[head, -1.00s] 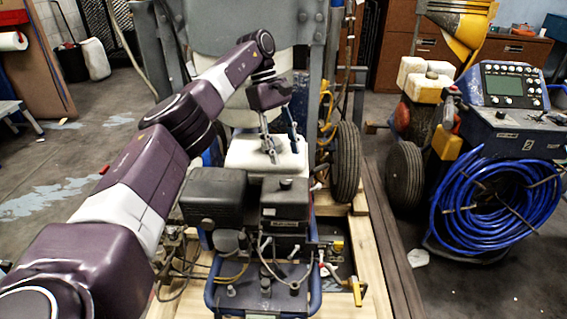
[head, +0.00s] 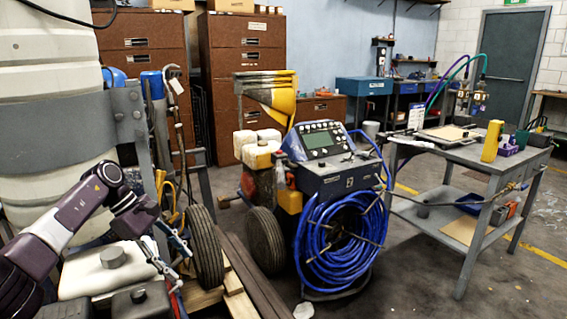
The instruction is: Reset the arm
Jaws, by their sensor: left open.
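My left arm comes in at the lower left in the head view. Its gripper (head: 178,266) points down with its two fingers apart and nothing visible between them. It is beside a white tank (head: 108,270) with a grey cap, in front of a black wheel (head: 205,248). I cannot tell whether a finger touches the tank. My right arm and gripper are not in view.
A line striper with a control panel (head: 322,140) and a coiled blue hose (head: 345,238) stands in the middle. A grey work table (head: 468,152) with tools is at the right. Brown cabinets (head: 240,62) stand behind. Grey floor is open between striper and table.

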